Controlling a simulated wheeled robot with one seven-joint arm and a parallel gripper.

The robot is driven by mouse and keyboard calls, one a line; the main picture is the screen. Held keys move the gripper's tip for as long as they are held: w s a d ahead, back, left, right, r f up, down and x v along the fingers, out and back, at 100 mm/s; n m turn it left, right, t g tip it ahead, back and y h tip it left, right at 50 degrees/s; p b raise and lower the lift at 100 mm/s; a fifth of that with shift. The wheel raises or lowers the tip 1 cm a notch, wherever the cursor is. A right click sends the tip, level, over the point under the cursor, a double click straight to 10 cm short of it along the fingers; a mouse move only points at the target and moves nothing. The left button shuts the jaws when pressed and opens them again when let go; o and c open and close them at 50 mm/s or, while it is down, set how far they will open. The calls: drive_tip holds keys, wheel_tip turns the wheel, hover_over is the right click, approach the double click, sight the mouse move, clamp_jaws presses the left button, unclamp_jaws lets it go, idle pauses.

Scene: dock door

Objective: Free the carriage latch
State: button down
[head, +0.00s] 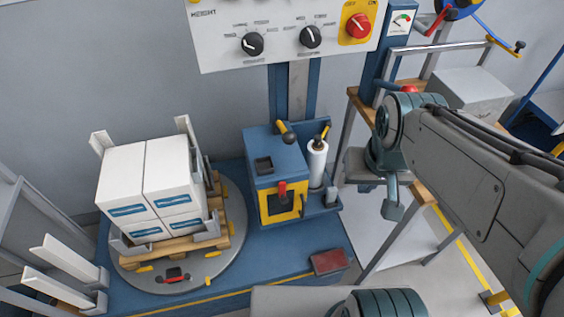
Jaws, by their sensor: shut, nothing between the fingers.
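The blue carriage (266,179) stands at the foot of the blue mast (297,90). Its front has a yellow frame (291,214) around a dark opening, with a red-tipped lever (283,190) there. A yellow lever with a dark knob (287,134) sticks up at its top back edge. Which of these is the latch, I cannot tell for certain. A white film roll (317,163) stands upright at the carriage's right side, with another yellow and black handle (325,133) above it. My gripper (391,210) is shut and empty, pointing down, right of the carriage and apart from it.
White boxes (150,175) sit on a wooden pallet on the round turntable (234,238) at left. A control panel (285,30) with knobs and a red switch hangs above. A wooden-edged table (361,108) stands at right. A red pad (329,262) lies at the base's front.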

drive_tip(key=shift+d, duration=0.1)
drive_tip(key=w+a+f+m+g+y+b, duration=0.1)
drive_tip(key=w+f+m+y, duration=0.3)
drive_tip(key=m, duration=0.7)
drive_tip(key=w+f+m+g+y+b, duration=0.1)
drive_tip(key=w+f+m+y, duration=0.3)
drive_tip(key=f+m, duration=0.5)
drive_tip(key=w+a+f+m+g+y+b, duration=0.1)
drive_tip(key=w+f+m+y, duration=0.3)
drive_tip(key=m, duration=1)
wheel_tip(320, 180, down, 3)
drive_tip(key=shift+w+a+f+y, duration=0.2)
drive_tip(key=shift+w+a+y, duration=0.15)
drive_tip(key=shift+w, duration=0.2)
